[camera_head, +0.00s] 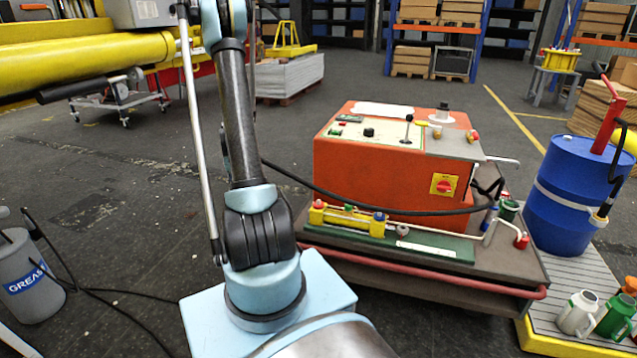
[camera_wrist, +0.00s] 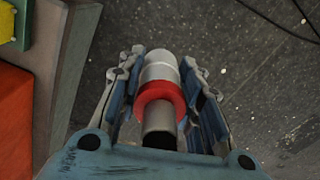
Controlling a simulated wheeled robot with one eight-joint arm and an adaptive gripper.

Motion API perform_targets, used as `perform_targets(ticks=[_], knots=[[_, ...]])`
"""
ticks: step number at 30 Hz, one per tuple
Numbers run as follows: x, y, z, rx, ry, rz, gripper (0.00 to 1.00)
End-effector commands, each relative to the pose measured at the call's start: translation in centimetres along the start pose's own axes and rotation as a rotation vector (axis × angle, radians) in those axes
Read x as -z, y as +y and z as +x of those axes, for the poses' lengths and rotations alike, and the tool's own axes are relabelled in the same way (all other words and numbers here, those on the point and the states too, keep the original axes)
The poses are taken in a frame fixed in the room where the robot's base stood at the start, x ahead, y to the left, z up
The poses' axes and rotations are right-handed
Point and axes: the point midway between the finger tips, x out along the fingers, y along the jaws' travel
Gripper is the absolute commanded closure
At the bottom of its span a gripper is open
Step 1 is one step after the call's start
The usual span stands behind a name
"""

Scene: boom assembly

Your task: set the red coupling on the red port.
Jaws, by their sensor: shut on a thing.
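My gripper (camera_wrist: 162,90) is shut on the red coupling (camera_wrist: 160,92) in the wrist view. The coupling is a grey metal cylinder with a red ring around its middle, held between the two fingers above the dark floor. In the head view the gripper and coupling are out of sight; only my arm shows. I cannot tell for sure which fitting is the red port. A red-topped fitting (camera_head: 319,204) stands on the left end of the yellow cylinder, and another red fitting (camera_head: 521,241) is at the end of the pale pipe.
The orange power unit (camera_head: 345,168) stands on a cart with a red front rail (camera_head: 430,272). A black hose (camera_head: 345,200) crosses its front. A blue drum (camera_head: 566,195) and jugs (camera_head: 578,312) stand at the right. A grease can (camera_head: 28,275) is at the left.

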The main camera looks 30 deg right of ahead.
Motion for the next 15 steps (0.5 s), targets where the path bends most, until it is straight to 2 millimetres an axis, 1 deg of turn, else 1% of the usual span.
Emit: perform_targets(ticks=[1,5,6,11,15], knots=[[0.7,2.1,-0.2,0.000,0.000,0.089,1.00],[2.0,6.8,-0.7,-0.001,0.000,0.316,1.00],[2.3,8.3,-0.8,-0.001,0.000,0.385,1.00],[3.2,14.2,-1.4,-0.001,0.000,0.664,1.00],[3.5,19.5,-1.9,-0.002,0.000,0.907,1.00]])
